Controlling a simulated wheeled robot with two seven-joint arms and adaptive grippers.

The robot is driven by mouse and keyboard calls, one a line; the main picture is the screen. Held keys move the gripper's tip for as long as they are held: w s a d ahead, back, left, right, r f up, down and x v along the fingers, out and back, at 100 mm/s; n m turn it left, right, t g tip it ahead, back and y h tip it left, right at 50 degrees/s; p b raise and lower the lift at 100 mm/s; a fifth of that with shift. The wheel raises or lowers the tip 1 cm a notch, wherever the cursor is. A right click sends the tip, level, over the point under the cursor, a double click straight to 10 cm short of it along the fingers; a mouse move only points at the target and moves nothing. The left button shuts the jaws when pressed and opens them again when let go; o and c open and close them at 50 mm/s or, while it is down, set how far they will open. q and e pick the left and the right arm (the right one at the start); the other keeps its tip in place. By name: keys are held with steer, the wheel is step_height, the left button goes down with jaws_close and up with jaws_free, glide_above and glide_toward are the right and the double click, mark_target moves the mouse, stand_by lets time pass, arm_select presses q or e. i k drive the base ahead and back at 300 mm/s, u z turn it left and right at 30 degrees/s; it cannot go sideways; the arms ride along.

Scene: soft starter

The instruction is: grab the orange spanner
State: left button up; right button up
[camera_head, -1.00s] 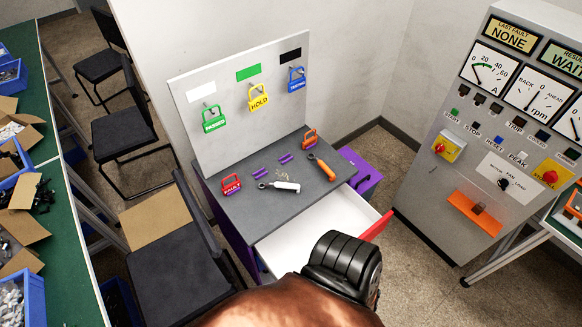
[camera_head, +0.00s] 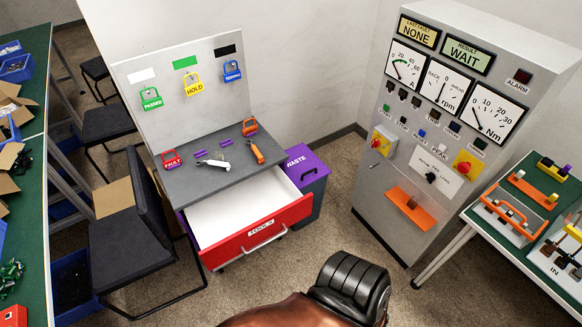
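The orange spanner (camera_head: 257,153), an orange-handled tool, lies on the grey top of the cabinet (camera_head: 202,182), near its right edge. To its left lies a similar tool with a white handle (camera_head: 214,163). An orange padlock (camera_head: 249,127) stands just behind the orange spanner. Neither of my grippers is in view, so I cannot see whether they are open or shut.
The cabinet's red-fronted drawer (camera_head: 258,234) is pulled out below. A purple waste bin (camera_head: 307,170) stands at right of it. A dark chair (camera_head: 130,235) stands close at left. A control panel (camera_head: 398,176) is on the right. Carpet between is free.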

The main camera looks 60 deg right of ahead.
mark_target(256, 150)
steer(key=k, duration=0.95)
steer(key=z, duration=0.7)
steer(key=i, duration=0.75)
